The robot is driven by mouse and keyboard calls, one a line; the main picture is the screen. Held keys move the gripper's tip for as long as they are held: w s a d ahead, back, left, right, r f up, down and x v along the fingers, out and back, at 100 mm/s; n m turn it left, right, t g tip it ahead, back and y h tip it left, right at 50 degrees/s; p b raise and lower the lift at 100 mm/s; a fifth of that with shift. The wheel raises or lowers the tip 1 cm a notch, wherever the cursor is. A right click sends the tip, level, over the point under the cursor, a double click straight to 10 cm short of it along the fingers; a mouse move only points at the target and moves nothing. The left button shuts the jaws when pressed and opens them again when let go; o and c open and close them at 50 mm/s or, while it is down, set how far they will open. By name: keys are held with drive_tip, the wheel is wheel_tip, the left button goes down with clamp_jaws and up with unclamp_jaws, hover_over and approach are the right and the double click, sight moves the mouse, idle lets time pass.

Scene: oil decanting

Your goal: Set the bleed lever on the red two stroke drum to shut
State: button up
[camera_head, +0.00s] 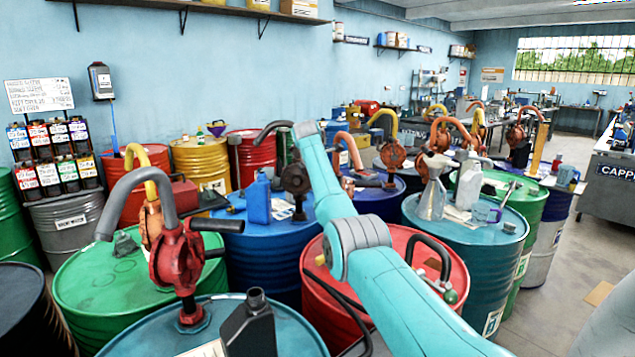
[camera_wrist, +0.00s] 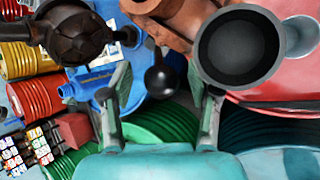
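A red drum (camera_head: 455,268) stands in the front middle of the head view, partly hidden by my arm; other red drums stand farther back. I cannot read which one is the two stroke drum. In the wrist view a red drum top (camera_wrist: 298,72) fills the right side. A black ball-ended lever (camera_wrist: 160,78) shows between the fingers of my gripper (camera_wrist: 157,92); I cannot tell if it is the bleed lever. My gripper is open, its fingers apart on either side of the ball, with no clear contact. In the head view I cannot make out my gripper.
A grey open spout (camera_wrist: 238,48) and a dark pump (camera_wrist: 75,30) are close to the fingers. A red pump (camera_head: 177,258) with a grey hose stands at front left, near a black jug (camera_head: 250,325). Blue, green and teal drums crowd around. Floor shows at right.

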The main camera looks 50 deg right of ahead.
drive_tip(key=v, duration=1.2)
